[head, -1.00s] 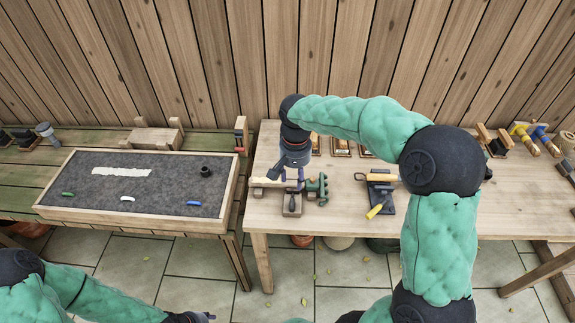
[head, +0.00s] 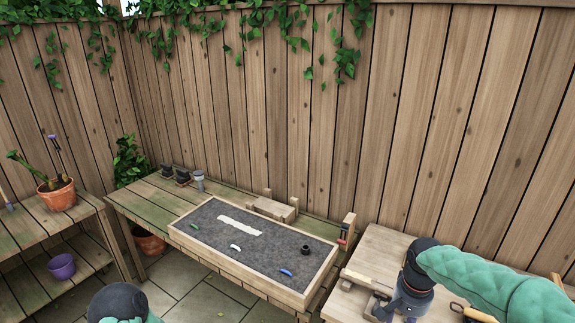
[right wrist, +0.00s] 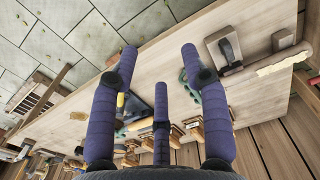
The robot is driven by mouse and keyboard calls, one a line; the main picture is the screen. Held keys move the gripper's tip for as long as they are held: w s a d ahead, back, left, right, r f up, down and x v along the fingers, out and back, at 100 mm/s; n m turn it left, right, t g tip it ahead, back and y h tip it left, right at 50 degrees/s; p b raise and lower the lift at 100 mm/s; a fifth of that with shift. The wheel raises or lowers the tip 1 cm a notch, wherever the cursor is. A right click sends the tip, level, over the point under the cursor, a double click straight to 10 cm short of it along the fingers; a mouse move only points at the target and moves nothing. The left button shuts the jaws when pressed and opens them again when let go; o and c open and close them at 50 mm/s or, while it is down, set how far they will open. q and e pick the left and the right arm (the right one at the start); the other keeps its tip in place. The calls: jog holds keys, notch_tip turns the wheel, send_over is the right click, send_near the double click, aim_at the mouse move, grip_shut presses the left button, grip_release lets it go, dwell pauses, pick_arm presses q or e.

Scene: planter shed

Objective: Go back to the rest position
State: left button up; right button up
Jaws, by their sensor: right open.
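My right gripper (head: 388,306) is over the left part of the wooden workbench (head: 376,246), at the bottom right of the head view. In the right wrist view its purple-sleeved fingers (right wrist: 159,62) are spread apart with nothing held between them. A wooden strip with a pale, rough end (right wrist: 284,61) and a small wooden block (right wrist: 228,46) lie on the bench right of the fingers. A green tool (right wrist: 188,84) is partly hidden behind the right finger. My left arm shows only a dark joint at the bottom of the head view; its gripper is out of frame.
A framed tray with a grey bed (head: 232,277) stands on the green-tinged table (head: 138,200), holding small coloured pieces and a black cup (head: 305,250). A plank fence closes the back.

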jog(key=s+a+f+n+y, duration=0.25)
jog(key=a+f, duration=0.35)
jog(key=f, duration=0.5)
jog(key=s+a+f+n+y, duration=0.1)
jog(key=s+a+f, duration=0.2)
jog(key=a+f, duration=0.65)
jog(key=s+a+f, duration=0.3)
jog(key=s+f, duration=0.9)
jog(key=f, duration=0.1)
jog(key=shift+s+a, duration=0.2)
jog(key=shift+s, duration=0.1)
jog(key=shift+n+y, duration=0.25)
jog(key=shift+c, duration=0.7)
jog(key=shift+d, duration=0.15)
